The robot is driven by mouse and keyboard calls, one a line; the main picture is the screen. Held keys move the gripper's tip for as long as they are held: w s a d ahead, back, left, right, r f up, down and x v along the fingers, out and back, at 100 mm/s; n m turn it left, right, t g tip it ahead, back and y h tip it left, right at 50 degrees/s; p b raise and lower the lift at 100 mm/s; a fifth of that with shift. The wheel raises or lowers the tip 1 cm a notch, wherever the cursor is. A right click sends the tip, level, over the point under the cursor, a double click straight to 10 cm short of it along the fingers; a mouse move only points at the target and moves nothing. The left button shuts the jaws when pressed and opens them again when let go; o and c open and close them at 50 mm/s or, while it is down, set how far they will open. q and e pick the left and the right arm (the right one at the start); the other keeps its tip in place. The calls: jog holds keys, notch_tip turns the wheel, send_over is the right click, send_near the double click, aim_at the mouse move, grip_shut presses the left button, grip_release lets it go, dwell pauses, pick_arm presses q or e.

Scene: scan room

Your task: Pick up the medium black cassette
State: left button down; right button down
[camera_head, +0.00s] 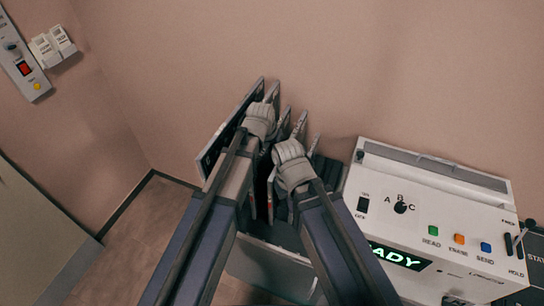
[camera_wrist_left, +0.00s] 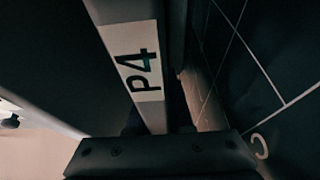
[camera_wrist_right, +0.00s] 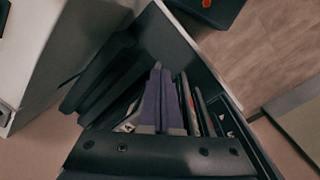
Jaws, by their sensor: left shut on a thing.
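Several dark cassettes with pale edges stand on end in an open bin (camera_head: 268,262) at the centre of the head view. A large dark cassette (camera_head: 221,137) stands leftmost. My left gripper (camera_head: 264,106) is over the left part of the bin, shut on a cassette. The left wrist view shows a pale edge with a P4 label (camera_wrist_left: 143,67) close to that gripper, beside a black face with white lines (camera_wrist_left: 250,65). My right gripper (camera_head: 287,150) is just right of it, over the cassettes; its fingertips are hidden. I cannot tell which cassette is the medium one.
A white reader console (camera_head: 432,210) with coloured buttons and a lit display stands directly right of the bin. The wall is close behind. A wall panel (camera_head: 25,65) is at upper left. Dark cassettes (camera_wrist_right: 105,80) also fill the bin in the right wrist view.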

pick_arm(q)
jog(key=shift+r, duration=0.2)
notch_tip(320, 180, up, 10)
jog(key=p, duration=1)
jog(key=shift+f, duration=0.15)
notch_tip(320, 180, up, 9)
jog(key=p, duration=0.9)
jog(key=shift+f, duration=0.1)
